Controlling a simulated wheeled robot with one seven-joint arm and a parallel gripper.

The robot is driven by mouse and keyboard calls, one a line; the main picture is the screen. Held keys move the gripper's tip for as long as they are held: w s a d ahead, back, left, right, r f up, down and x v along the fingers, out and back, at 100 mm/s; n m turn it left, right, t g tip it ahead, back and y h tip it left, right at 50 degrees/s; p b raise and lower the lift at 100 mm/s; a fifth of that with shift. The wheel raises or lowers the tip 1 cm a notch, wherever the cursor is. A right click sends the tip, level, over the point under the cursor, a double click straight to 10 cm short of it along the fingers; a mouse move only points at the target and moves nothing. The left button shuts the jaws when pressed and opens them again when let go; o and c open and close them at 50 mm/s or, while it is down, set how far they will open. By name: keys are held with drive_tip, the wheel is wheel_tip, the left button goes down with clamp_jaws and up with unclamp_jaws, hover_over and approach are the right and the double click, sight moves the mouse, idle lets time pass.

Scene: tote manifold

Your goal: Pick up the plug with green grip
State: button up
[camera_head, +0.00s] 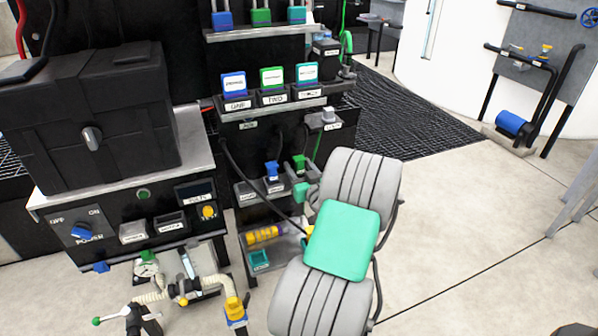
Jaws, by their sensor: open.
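A small plug with a green grip (299,162) stands on the lower shelf of the dark rack, just left of my grey arm. A plug with a blue grip (272,170) stands to its left. A teal piece (301,192) sits just below and in front of the green one, close to my arm. Whether the green plug sits in a socket is too small to tell. My gripper is not seen; my grey and teal arm fills the lower middle and hides part of the rack's right side.
Blocks with blue (233,84), green (272,77) and teal (307,73) faces stand on the shelf above. A black cable (262,194) hangs across the rack's front. A black case (92,115) stands on the left bench. Open floor (470,230) lies to the right.

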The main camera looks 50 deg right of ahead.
drive_tip(key=shift+c, duration=0.4)
drive_tip(key=shift+s, duration=0.1)
clamp_jaws()
